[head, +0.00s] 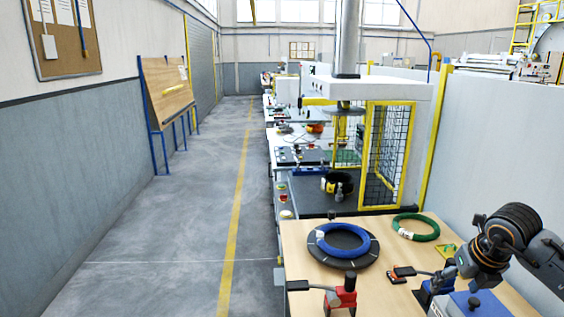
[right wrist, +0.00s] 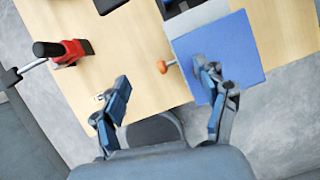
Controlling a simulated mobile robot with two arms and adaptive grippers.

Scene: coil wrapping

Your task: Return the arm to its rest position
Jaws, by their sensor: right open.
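My right gripper (right wrist: 161,76) shows in the right wrist view with its two fingers spread apart. Nothing is between them. My left gripper is not in view.
A blue coil (head: 342,240) lies on a dark round plate (head: 318,255). A green coil (head: 416,227) lies behind it. A red clamp (head: 345,293) stands at the table's front, and a blue clamp (head: 432,288) stands nearer the arm. The aisle (head: 170,230) at left is clear.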

